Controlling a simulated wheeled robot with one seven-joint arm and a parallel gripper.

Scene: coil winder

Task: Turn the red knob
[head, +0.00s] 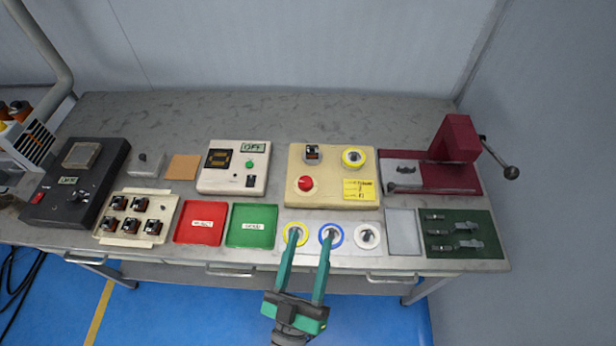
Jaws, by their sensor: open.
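The red knob (305,184) is a round red cap on the front left of a beige control box (334,206). My gripper (309,240) has two long green fingers, spread apart and empty. It is in front of the beige box, below the red knob in the picture, with its tips over the row of ringed round parts. I cannot tell the height of the tips above the table.
Ringed parts in yellow (295,233), blue (332,235) and white (367,236) sit at the front. Red (200,222) and green (251,226) trays lie left. A maroon press (458,150) with a lever stands right. The table's back strip is clear.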

